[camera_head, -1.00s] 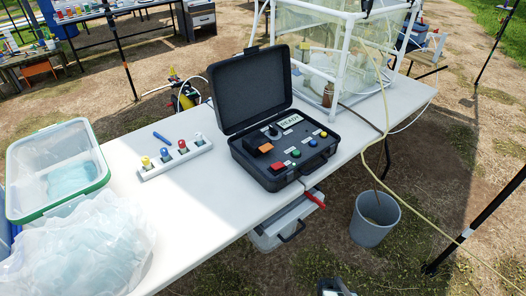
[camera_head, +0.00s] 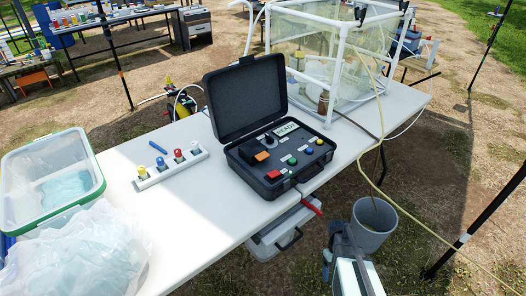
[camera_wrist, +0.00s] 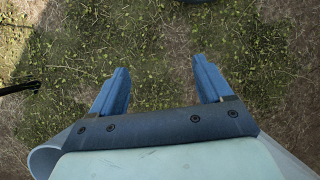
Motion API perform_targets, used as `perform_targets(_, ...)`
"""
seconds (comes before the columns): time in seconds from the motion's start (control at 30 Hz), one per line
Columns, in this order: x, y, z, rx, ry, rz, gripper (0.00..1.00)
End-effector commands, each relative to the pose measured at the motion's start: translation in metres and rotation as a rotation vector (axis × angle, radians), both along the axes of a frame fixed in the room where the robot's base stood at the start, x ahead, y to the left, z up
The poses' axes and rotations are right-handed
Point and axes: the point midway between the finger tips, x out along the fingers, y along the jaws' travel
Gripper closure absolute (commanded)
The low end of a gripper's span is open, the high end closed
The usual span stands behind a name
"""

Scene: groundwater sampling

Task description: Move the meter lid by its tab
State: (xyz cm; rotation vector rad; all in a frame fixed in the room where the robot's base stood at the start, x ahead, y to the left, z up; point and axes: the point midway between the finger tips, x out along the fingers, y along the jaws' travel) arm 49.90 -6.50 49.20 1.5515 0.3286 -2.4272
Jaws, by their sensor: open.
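The meter is a black case (camera_head: 278,160) on the white table, with buttons and a small display reading READY. Its lid (camera_head: 247,97) stands open, tilted up at the back left. I cannot make out a separate tab on the lid; a small dark piece (camera_head: 246,61) shows at its top edge. My gripper (camera_head: 337,240) is in front of the table, low and to the right of the case, touching nothing. In the wrist view my gripper (camera_wrist: 161,88) is open and empty, with grass and dirt below.
A white rack with coloured caps (camera_head: 171,169) and a blue pen (camera_head: 158,147) lie left of the case. A framed clear tank (camera_head: 330,60) stands behind it. A grey bucket (camera_head: 373,226) is on the ground by my gripper. A clear bin (camera_head: 50,185) and bag are at left.

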Motion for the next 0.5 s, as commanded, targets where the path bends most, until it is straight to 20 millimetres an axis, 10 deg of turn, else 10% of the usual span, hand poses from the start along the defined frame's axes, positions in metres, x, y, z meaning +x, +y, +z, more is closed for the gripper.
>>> perform_targets(0.5, 0.161, -0.015, 0.124, 0.009, -0.110, 0.182, 0.21)
